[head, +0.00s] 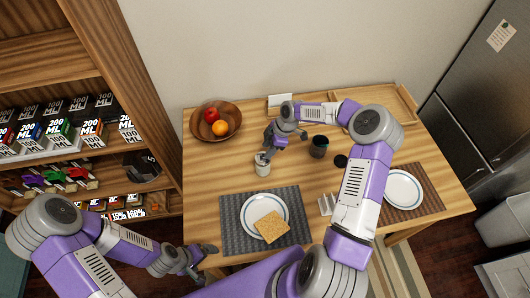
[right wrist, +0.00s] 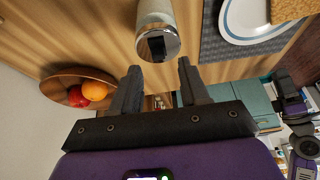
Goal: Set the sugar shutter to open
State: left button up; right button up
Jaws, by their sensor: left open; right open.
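A pale canister (head: 262,169) with a metal top, apparently the sugar shaker, stands upright on the table behind the grey placemat. In the right wrist view the canister (right wrist: 154,12) shows a shiny round lid (right wrist: 170,45) with a dark rectangular patch, apparently the shutter (right wrist: 157,47); I cannot tell whether it is open. My right gripper (head: 267,153) is open and empty, just beside the canister's top. In the right wrist view its fingers (right wrist: 158,68) point at the lid, apparently without touching. My left gripper (head: 202,262) is open and empty at the table's front edge.
A fruit bowl (head: 230,112) stands at the back left. A dark cup (head: 318,147) and a black round thing (head: 340,161) are right of the canister. A plate (head: 252,211) with bread (head: 272,228) lies in front. A wooden tray (head: 408,119) is at the back right.

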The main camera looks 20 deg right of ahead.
jog(key=shift+x, duration=1.7)
jog(key=shift+w, duration=0.1)
jog(key=shift+c, duration=0.3)
grip_shut()
jog(key=shift+d, duration=0.1)
